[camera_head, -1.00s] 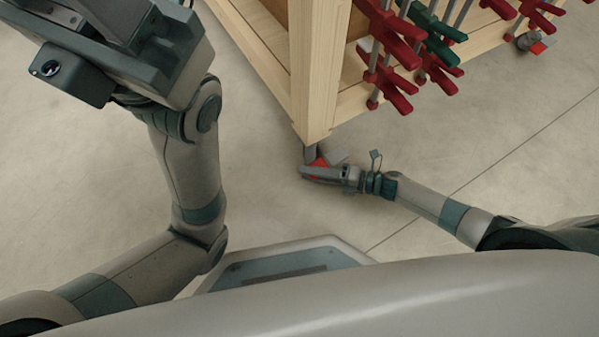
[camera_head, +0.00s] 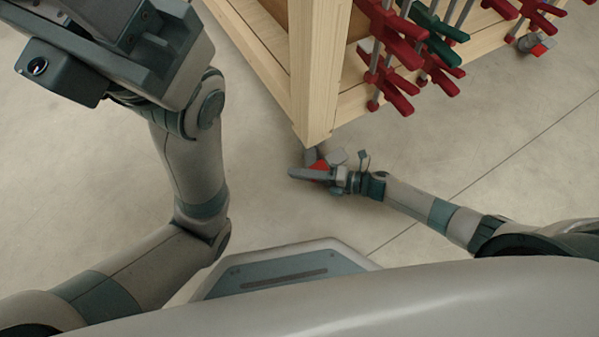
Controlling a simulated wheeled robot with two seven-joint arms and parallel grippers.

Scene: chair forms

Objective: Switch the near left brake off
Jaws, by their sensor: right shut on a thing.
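The near left caster under the wooden cart's near corner post carries a red brake lever (camera_head: 320,165), in the middle of the head view. Its grey wheel housing (camera_head: 310,156) shows just below the post. My right gripper (camera_head: 308,173) is at this lever, with its grey jaw across the lever's near side, and it is shut on the red brake lever. The jaw hides part of the lever, so its tilt is hard to tell. My left arm stands at the left; its gripper fingers are not visible.
The wooden cart (camera_head: 319,75) stands at the top. Red clamps (camera_head: 390,85) and a green clamp (camera_head: 435,35) hang on its right side. Another caster with a red lever (camera_head: 538,49) is at the far right. The concrete floor around is clear.

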